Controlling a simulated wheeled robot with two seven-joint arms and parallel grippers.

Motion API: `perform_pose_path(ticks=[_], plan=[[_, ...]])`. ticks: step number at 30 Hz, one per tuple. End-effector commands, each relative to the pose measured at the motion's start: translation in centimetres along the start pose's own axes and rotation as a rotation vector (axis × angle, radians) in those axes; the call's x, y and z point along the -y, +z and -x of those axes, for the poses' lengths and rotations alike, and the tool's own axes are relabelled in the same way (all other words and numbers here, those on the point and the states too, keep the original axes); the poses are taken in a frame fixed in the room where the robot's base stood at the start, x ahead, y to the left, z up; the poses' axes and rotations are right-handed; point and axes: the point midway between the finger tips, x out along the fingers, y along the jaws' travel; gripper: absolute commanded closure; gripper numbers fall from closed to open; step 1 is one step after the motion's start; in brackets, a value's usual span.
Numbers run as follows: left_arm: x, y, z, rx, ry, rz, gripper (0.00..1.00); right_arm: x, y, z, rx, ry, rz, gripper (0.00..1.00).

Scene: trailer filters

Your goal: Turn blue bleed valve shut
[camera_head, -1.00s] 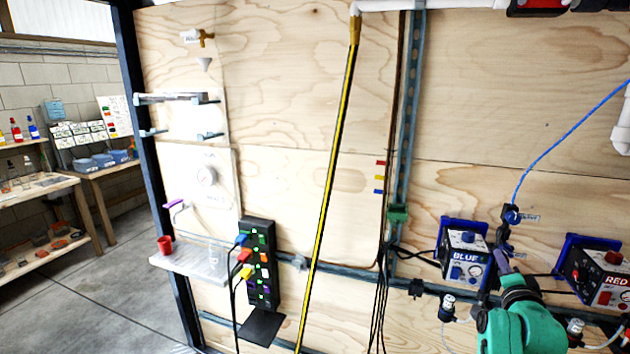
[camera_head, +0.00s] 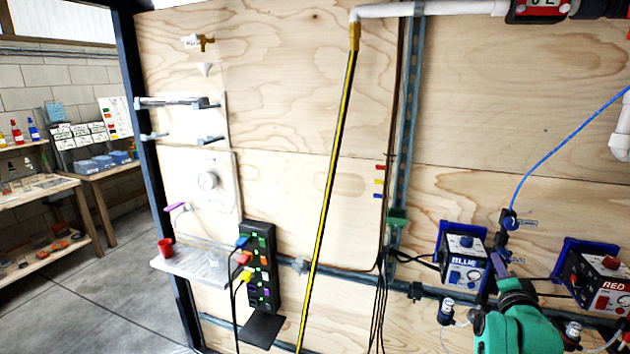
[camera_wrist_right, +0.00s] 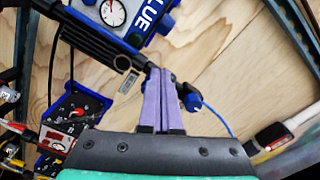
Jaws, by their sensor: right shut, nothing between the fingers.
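A dark blue valve fitting (camera_head: 508,219) sits on the plywood wall at the lower end of a thin blue tube, with a small label beside it. I take it for the blue bleed valve. My right gripper (camera_head: 497,262), with purple fingers, is just below it. In the right wrist view the gripper (camera_wrist_right: 162,75) is shut and empty, and a blue fitting (camera_wrist_right: 190,99) shows just right of the fingers. I cannot tell whether they touch. The box marked BLUE (camera_head: 463,258) is left of the gripper. My left gripper is not in view.
The box marked RED (camera_head: 600,278) is at the right. A grey rail (camera_head: 345,275) crosses the wall below. A black and yellow pole (camera_head: 332,180) and hanging dark cables (camera_head: 381,290) are to the left. A power strip (camera_head: 260,265) holds coloured plugs.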

Motion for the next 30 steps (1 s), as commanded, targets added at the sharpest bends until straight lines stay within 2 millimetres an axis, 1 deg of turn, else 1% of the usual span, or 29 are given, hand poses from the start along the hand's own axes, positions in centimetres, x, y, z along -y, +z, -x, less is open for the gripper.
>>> perform_pose_path(ticks=[5, 7, 12, 18, 21, 27, 29, 30], plan=[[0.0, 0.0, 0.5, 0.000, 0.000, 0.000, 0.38, 0.4, 0.5, 0.1, 0.000, 0.000, -0.001, 1.00], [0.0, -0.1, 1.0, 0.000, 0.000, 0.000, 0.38, 0.5, 0.5, 0.6, 0.001, 0.001, -0.001, 1.00], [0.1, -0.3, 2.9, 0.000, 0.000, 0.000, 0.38, 0.6, 0.4, 3.1, 0.002, 0.002, -0.001, 1.00], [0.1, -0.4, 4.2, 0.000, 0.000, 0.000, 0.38, 0.5, 0.4, 5.7, 0.001, 0.002, 0.000, 1.00], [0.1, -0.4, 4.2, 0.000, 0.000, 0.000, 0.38, 0.3, 0.5, 6.1, 0.000, 0.000, 0.000, 1.00], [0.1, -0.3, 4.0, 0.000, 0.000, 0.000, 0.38, 0.3, 0.5, 6.0, 0.001, -0.002, 0.007, 1.00], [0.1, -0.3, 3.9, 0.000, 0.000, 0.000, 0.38, 0.7, 0.4, 5.8, 0.004, -0.009, 0.051, 1.00], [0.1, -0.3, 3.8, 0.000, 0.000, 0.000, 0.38, 1.2, 0.2, 5.6, 0.009, -0.019, 0.111, 1.00]])
